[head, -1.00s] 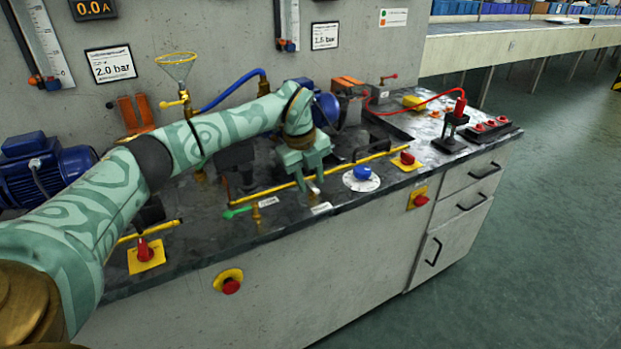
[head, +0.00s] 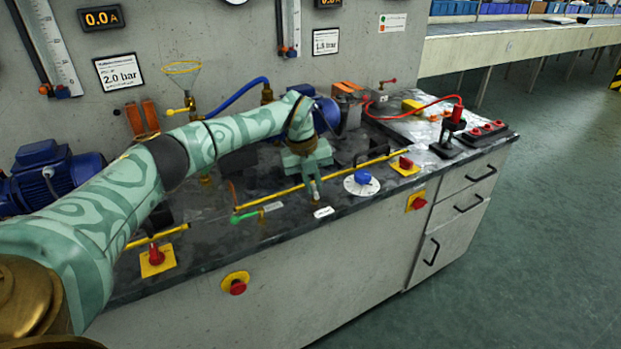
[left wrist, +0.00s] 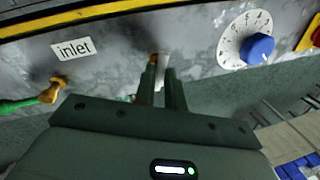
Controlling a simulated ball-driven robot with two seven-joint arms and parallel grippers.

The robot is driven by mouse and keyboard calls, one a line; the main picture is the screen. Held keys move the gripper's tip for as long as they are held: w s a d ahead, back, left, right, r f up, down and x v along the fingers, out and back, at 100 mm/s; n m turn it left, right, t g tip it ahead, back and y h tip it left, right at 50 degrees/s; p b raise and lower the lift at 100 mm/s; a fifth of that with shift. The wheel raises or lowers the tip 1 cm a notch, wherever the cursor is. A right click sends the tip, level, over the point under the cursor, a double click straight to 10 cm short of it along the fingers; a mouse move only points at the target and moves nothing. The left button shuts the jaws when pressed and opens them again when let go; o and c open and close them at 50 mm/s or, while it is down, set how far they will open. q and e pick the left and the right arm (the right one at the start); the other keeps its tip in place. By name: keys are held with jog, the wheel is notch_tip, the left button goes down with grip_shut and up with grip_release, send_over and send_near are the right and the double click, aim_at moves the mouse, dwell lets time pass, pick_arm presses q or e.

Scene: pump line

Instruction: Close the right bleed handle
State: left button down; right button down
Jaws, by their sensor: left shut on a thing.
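The right bleed handle (left wrist: 163,62) is a small pale lever on a brass valve near the bench's front edge, between the green handle and the blue dial. My left gripper (head: 315,186) reaches down over it, and its fingers (left wrist: 162,78) are shut on the pale lever in the left wrist view. The fingers hide much of the lever and valve, so its exact angle is hard to tell. The left bleed handle (head: 246,216) is green, on its own brass valve to the left. My right gripper is not in view.
A blue dial (head: 363,178) on a white numbered disc lies close to the right of the gripper. A yellow pipe (head: 345,168) runs behind it. Red switches on yellow plates (head: 157,258) stand on the bench. An inlet label (left wrist: 74,49) lies near the green handle.

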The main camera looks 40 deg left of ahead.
pick_arm(q)
jog(key=m, duration=0.2)
jog(key=shift+w+r+m+p, duration=0.1)
jog(key=shift+m+p, duration=0.25)
jog(key=shift+m, duration=0.05)
jog(key=m+g, duration=0.1)
jog(key=m, duration=0.2)
jog(key=shift+w+m+h, duration=0.1)
jog(key=shift+m+h, duration=0.2)
jog(key=shift+h, duration=0.1)
jog(key=m+b, duration=0.1)
jog(key=m, duration=0.2)
jog(key=shift+w+f+g+b, duration=0.1)
jog(key=shift+f+g+b, duration=0.1)
jog(key=shift+g+b, duration=0.15)
jog(key=shift+r+m+g+b, duration=0.1)
jog(key=shift+m+g+b, duration=0.5)
jog(key=shift+m, duration=1.6)
jog(key=shift+t+b, duration=0.25)
jog(key=shift+b, duration=0.05)
jog(key=c, duration=1.5)
grip_release()
